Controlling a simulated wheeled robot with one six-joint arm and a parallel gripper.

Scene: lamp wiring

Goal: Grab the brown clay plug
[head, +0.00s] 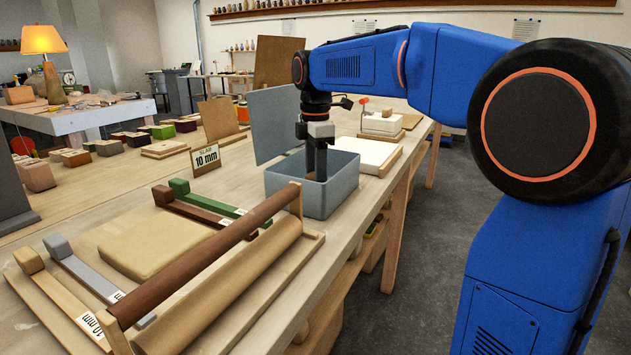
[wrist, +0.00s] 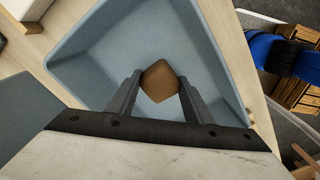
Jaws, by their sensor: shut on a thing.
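The brown clay plug (wrist: 160,82) shows in the wrist view as a small brown block between my fingertips. My gripper (wrist: 158,86) is shut on it, with a finger against each side. The plug is over or inside the blue-grey bin (wrist: 85,55); its exact height above the bin floor is hard to tell. In the head view my gripper (head: 316,172) points down into the bin (head: 325,200), and the bin's near wall hides the plug and the fingertips.
A grey panel (head: 275,122) stands upright behind the bin. A wooden roller (head: 215,255) and slab frame lie in front-left. A white slab (head: 365,152) lies right of the bin. The "10 mm" sign (head: 206,158) stands to the left.

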